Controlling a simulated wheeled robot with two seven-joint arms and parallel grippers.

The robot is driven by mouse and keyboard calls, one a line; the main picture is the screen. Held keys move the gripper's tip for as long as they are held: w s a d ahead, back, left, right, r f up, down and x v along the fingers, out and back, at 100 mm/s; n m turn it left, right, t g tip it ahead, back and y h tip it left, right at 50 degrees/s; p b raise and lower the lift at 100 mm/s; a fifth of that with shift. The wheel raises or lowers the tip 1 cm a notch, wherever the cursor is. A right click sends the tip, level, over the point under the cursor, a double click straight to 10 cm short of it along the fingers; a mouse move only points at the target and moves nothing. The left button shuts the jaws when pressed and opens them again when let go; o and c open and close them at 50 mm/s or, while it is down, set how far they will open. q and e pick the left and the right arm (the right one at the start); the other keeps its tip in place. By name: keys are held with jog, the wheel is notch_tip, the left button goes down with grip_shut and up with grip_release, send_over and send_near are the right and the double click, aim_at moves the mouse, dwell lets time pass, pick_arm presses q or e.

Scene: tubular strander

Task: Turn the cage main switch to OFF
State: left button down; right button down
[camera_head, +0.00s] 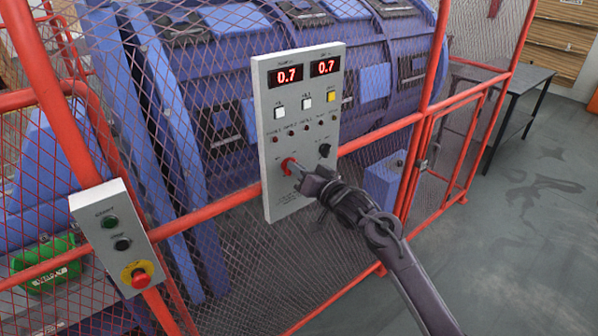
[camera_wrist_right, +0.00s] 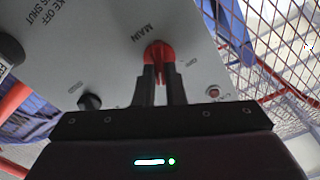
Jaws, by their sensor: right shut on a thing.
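The cage main switch is a red rotary knob (camera_head: 288,166) low on the grey control panel (camera_head: 301,210). In the right wrist view the red knob (camera_wrist_right: 159,54) sits below the printed word MAIN. My right gripper (camera_head: 296,170) reaches it from the lower right. In the right wrist view both fingers of the right gripper (camera_wrist_right: 160,80) are shut on the knob's grip, one on each side. Part of the knob is hidden by the fingers, and its exact setting is hard to read. My left gripper is not in view.
A black knob (camera_head: 324,150) is close by on the panel, below two red displays reading 0.7. A smaller button box (camera_head: 118,235) with a red stop button hangs at the left. Red-framed mesh fencing surrounds the blue machine. Open floor (camera_head: 520,220) lies to the right.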

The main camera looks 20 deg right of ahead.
jog(key=shift+s+a+n+b, duration=0.1)
jog(key=shift+a+n+b, duration=0.1)
jog(key=shift+n+b, duration=2.6)
jog(key=shift+s+a+n+b, duration=0.15)
jog(key=shift+n+b, duration=0.85)
jog(key=shift+n, duration=3.5)
jog(key=shift+w, duration=0.1)
jog(key=c, duration=1.5)
grip_release()
jog(key=shift+a, duration=0.1)
